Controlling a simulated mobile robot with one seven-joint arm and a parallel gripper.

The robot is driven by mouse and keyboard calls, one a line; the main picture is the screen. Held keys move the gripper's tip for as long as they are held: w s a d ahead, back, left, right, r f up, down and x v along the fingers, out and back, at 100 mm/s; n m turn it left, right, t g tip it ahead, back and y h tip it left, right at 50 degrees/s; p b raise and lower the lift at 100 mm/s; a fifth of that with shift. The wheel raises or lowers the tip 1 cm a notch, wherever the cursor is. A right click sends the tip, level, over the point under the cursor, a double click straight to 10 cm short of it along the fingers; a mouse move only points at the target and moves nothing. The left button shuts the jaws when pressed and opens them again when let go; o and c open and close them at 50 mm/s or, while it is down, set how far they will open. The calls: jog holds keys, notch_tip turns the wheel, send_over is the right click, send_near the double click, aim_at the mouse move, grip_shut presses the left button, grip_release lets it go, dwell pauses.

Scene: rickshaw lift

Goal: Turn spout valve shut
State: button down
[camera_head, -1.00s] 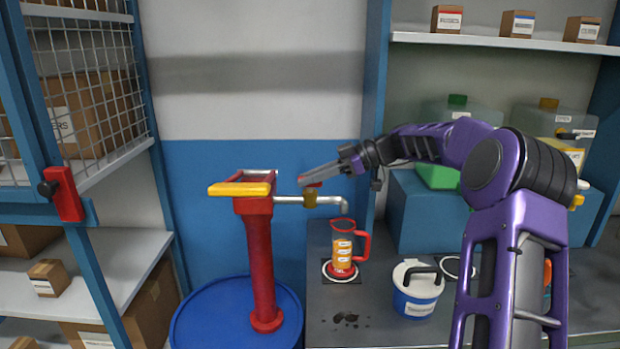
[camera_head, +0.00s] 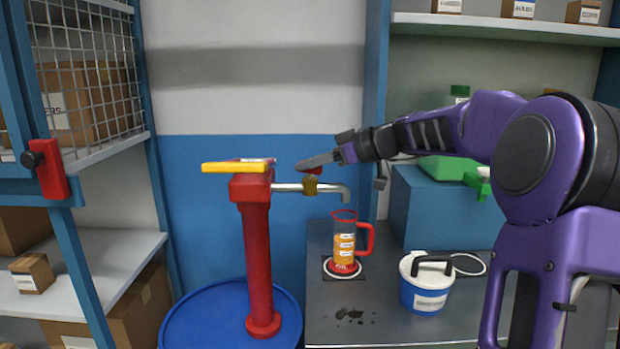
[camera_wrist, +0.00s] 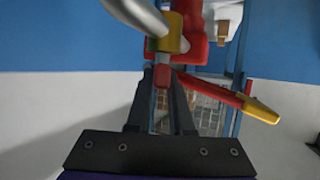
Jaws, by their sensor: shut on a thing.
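The red pump (camera_head: 258,255) stands on a blue drum, with a yellow grip (camera_head: 235,167) at its top. A metal spout (camera_head: 332,189) runs right from it and bends down above a clear jug (camera_head: 343,245) holding amber liquid. The brass valve body (camera_head: 311,186) sits on the spout; it also shows in the wrist view (camera_wrist: 176,30). Its small red handle (camera_head: 315,171) is at my gripper's fingertips (camera_head: 306,166). In the wrist view, my gripper (camera_wrist: 163,82) is shut on the red handle (camera_wrist: 162,77), just beside the brass body. The fingers hide part of the handle.
The blue drum top (camera_head: 190,318) is below the pump. A white and blue tub (camera_head: 427,285) with a black handle stands on the grey bench (camera_head: 375,325). A blue box (camera_head: 430,215) is behind my arm. A wire-fronted shelf (camera_head: 100,90) stands at left.

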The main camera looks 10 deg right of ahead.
jog(key=m+t+h, duration=0.3)
jog(key=m+h, duration=0.1)
jog(key=shift+a+m, duration=0.15)
jog(key=shift+m, duration=0.15)
jog(key=m+t+h, duration=0.2)
jog(key=m+h, duration=0.2)
jog(key=h, duration=0.1)
jog(key=shift+r+m+p, duration=0.1)
jog(key=shift+m+p, duration=0.2)
jog(key=shift+p, duration=0.1)
jog(key=m+h+p, duration=0.2)
jog(key=p, duration=0.2)
jog(key=shift+r+h, duration=0.15)
jog(key=shift+h, duration=0.25)
jog(key=shift+m+h+p, duration=0.4)
jog(key=shift+m+p, duration=0.1)
jog(key=shift+p, duration=0.65)
jog(key=shift+h+p, duration=0.3)
jog(key=shift+f+m+p, duration=0.3)
jog(key=shift+m+p, duration=0.1)
jog(key=shift+p, duration=0.05)
jog(key=c, duration=0.8)
grip_release()
